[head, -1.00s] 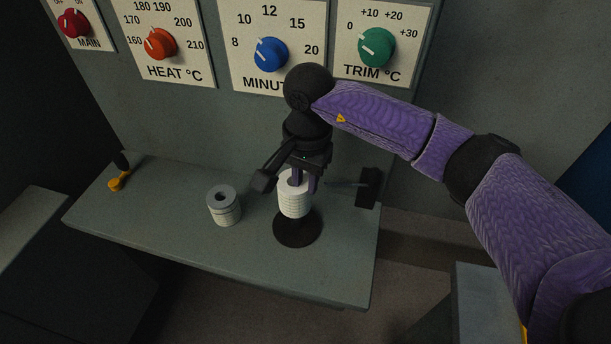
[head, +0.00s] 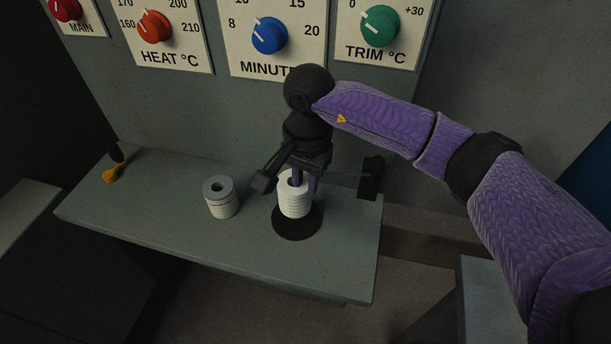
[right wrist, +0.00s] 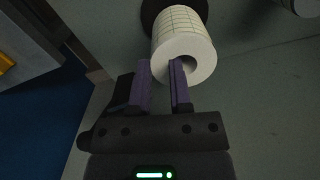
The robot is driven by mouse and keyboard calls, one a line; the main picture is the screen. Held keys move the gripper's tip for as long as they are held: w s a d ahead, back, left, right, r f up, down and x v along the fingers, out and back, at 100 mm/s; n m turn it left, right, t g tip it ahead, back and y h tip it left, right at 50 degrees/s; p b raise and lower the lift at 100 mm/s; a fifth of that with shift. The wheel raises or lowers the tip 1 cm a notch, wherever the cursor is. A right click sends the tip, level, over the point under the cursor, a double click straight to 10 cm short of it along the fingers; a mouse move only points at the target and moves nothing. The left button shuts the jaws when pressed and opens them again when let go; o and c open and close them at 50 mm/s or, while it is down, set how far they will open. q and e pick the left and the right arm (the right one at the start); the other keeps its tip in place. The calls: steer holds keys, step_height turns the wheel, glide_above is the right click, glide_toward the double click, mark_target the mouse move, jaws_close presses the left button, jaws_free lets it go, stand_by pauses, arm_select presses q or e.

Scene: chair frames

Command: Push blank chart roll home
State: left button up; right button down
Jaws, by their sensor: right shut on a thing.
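The white chart roll with fine grid lines (head: 293,205) stands upright over a dark round base (head: 297,226). It also shows in the right wrist view (right wrist: 178,32), with the dark base (right wrist: 150,15) at its far end. I cannot tell whether the roll touches the base. My right gripper (head: 303,184) is above the roll and shut on its wall. In the right wrist view, one finger of the gripper (right wrist: 161,70) reaches to the roll's open bore and the other lies outside. My left gripper is not in view.
A second roll with a grey top (head: 220,198) stands on the grey shelf (head: 160,217) to the left. A yellow-ended black lever (head: 115,168) is at the far left. A black block on a thin rod (head: 371,178) is right of the held roll. Dials line the panel behind.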

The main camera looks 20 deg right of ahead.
steer(key=shift+f+b, duration=0.45)
steer(key=shift+f, duration=0.15)
steer(key=shift+f+b, duration=0.55)
steer(key=shift+f, duration=0.1)
steer(key=shift+f+b, duration=0.5)
steer(key=shift+r, duration=0.1)
